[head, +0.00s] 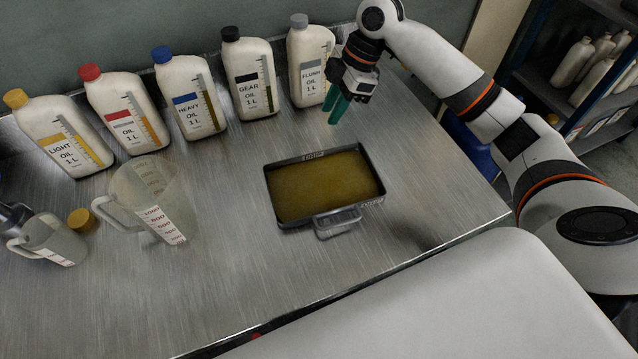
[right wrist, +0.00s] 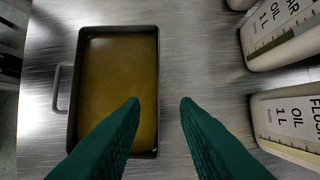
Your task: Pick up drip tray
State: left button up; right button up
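The drip tray (head: 322,186) is a dark rectangular pan filled with brownish oil, flat on the metal bench, with a grey handle (head: 338,221) on its front side. It also shows in the right wrist view (right wrist: 157,60), with its handle at the left. My right gripper (head: 339,108) has green fingers and hangs above the bench, behind and right of the tray, near the flush bottle. In the right wrist view its fingers (right wrist: 158,103) are apart with nothing between them; one finger overlaps the tray's edge in the picture. My left gripper is not in view.
Oil bottles stand along the back: light (head: 62,138), red-capped (head: 127,115), heavy (head: 189,95), gear (head: 250,78) and flush (head: 310,65). A large measuring jug (head: 150,195), a small jug (head: 50,240) and a loose yellow cap (head: 82,220) are at left. The bench front is clear.

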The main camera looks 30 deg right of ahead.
send_over(313, 153)
jog(key=d, duration=0.2)
notch_tip(313, 153, down, 6)
jog(key=shift+s+d+r+p, duration=0.1)
jog(key=shift+d+r+p, duration=0.05)
jog(key=shift+p, duration=0.15)
jog(key=shift+d+p+x, duration=0.1)
jog(key=shift+p+x, duration=0.1)
jog(key=shift+x, duration=1.25)
jog(key=shift+d+p+x, duration=0.15)
jog(key=shift+x, duration=1.3)
grip_shut()
